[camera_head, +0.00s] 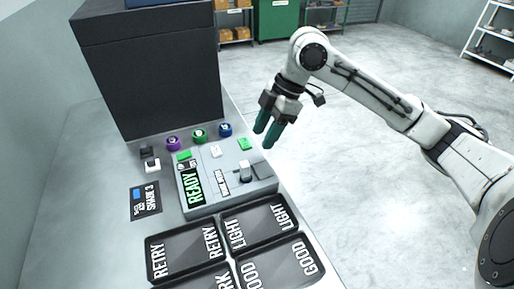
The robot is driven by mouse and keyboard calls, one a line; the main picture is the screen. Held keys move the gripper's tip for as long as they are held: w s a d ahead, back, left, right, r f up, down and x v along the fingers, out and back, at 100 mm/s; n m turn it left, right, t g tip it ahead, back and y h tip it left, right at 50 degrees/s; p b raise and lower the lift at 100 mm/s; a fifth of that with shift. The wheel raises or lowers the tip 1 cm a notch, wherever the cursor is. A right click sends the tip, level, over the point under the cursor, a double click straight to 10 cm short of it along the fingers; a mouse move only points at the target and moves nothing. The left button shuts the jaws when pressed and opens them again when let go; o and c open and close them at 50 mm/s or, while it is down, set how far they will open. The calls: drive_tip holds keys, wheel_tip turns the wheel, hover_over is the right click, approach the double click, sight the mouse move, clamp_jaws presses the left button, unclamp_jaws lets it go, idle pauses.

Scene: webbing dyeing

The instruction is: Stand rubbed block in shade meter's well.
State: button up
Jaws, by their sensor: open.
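The shade meter (223,197) is a grey box on the bench with a lit screen reading READY. Small blocks lie behind the meter: a green one (184,156), a white one (216,151) and a green-and-white one (244,144). I cannot tell which block is rubbed. My gripper (267,129), with green fingers, is open and empty, above and right of these blocks near the bench's right edge.
Black trays marked RETRY (158,262), LIGHT and GOOD (312,269) sit in front of the meter. Purple (173,143), green (199,135) and blue (225,129) rolls line the back, before a tall dark cabinet (150,80). A shade card (145,200) lies left.

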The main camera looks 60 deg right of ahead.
drive_tip(key=shift+v, duration=1.5)
